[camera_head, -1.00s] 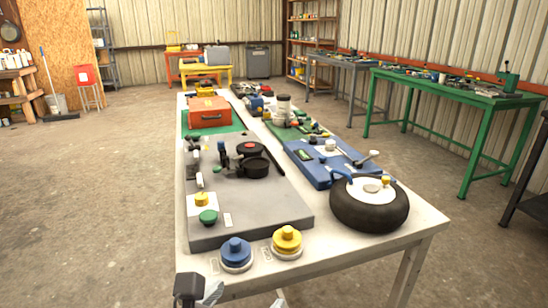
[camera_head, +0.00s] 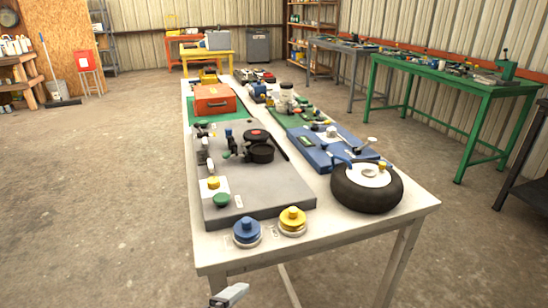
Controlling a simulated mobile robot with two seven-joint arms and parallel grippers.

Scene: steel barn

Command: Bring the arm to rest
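A small light-grey piece of my gripper (camera_head: 229,295), apparently the left one, shows at the bottom edge, in front of the near end of the white table (camera_head: 408,212). It appears apart from the table and everything on it. Most of this gripper and its arm are cut off by the frame, so I cannot tell whether it is open or shut. No held object shows. My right gripper is not in view.
A grey board (camera_head: 262,205), blue knob (camera_head: 246,231), yellow knob (camera_head: 292,220), black-tyred wheel (camera_head: 350,196) and blue panel (camera_head: 312,155) crowd the table's near half. An orange toolbox (camera_head: 214,100) stands farther back. The left floor (camera_head: 90,190) is clear.

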